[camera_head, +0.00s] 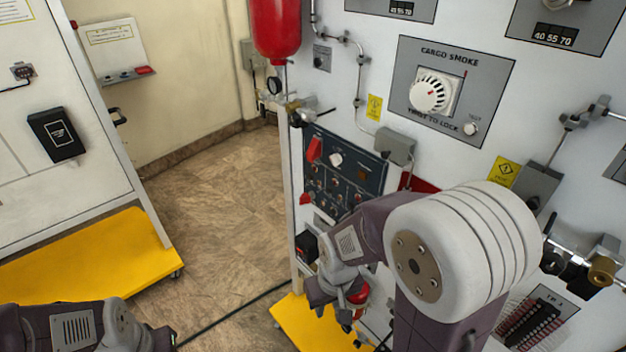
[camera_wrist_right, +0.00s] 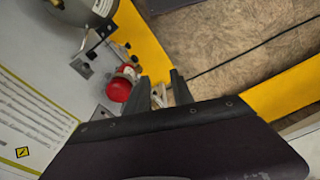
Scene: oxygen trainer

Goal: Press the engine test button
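I cannot make out a label reading engine test in either view. A dark blue panel (camera_head: 342,176) with red, white and black knobs and switches sits low on the white trainer wall in the head view. On the grey cargo smoke panel (camera_head: 398,105), a small white button (camera_head: 471,129) is labelled test. My right gripper (camera_head: 345,322) is low in front of the wall, below the dark blue panel. In the right wrist view my right gripper (camera_wrist_right: 163,90) has its fingers apart, with a red round part (camera_wrist_right: 119,89) beside them. Only my left arm shows at lower left; its fingers are hidden.
A red cylinder (camera_head: 276,30) hangs at the panel's left edge, with a gauge and valve below. A white cabinet (camera_head: 45,190) with a yellow base (camera_head: 95,262) stands left. Brown floor (camera_head: 215,200) is open between. A black cable crosses the floor.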

